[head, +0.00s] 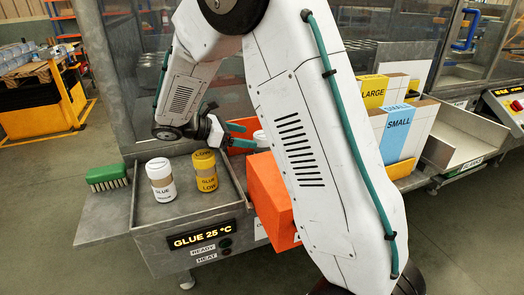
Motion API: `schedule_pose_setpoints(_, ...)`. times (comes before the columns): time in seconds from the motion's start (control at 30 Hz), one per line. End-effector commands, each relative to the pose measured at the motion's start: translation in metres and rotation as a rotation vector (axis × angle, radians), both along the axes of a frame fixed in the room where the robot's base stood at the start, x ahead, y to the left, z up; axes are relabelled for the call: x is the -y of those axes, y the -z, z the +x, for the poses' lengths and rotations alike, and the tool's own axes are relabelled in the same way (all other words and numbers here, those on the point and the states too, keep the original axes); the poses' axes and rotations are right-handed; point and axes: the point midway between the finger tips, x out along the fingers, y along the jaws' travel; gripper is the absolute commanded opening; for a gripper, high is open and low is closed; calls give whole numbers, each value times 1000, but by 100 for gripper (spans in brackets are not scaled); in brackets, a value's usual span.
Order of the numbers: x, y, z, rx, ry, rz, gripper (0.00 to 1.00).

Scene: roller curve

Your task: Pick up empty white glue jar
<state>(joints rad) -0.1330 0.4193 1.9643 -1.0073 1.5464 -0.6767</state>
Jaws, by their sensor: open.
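A white jar labelled GLUE (161,182) stands upright on the grey heated tray at the lower left. Next to it stands a yellow jar marked GLUE LOW (206,171). A white rounded thing (261,137), perhaps another jar, partly shows by the orange bin (270,190), mostly hidden by my arm. My gripper (250,136) is open, its two teal fingers pointing right towards this white thing. I cannot tell whether they touch it. My gripper is above and to the right of both tray jars. Whether any jar is empty cannot be seen.
The tray (140,212) has a raised rim and a GLUE 25 °C display. A green brush (107,177) lies left of it. Boxes marked LARGE (374,91) and SMALL (397,130) stand right of my arm. Clear panels rise behind.

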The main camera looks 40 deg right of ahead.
Motion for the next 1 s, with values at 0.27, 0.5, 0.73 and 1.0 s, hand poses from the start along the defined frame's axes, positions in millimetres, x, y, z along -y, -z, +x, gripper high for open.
schedule_pose_setpoints(0.27,24,11,-6,-7,-3,-2,77)
schedule_pose_setpoints(0.5,50,21,-16,-6,0,-1,77)
schedule_pose_setpoints(0.73,69,29,-21,-5,-2,-1,77)
schedule_pose_setpoints(1.0,68,29,-21,-5,-3,-1,41)
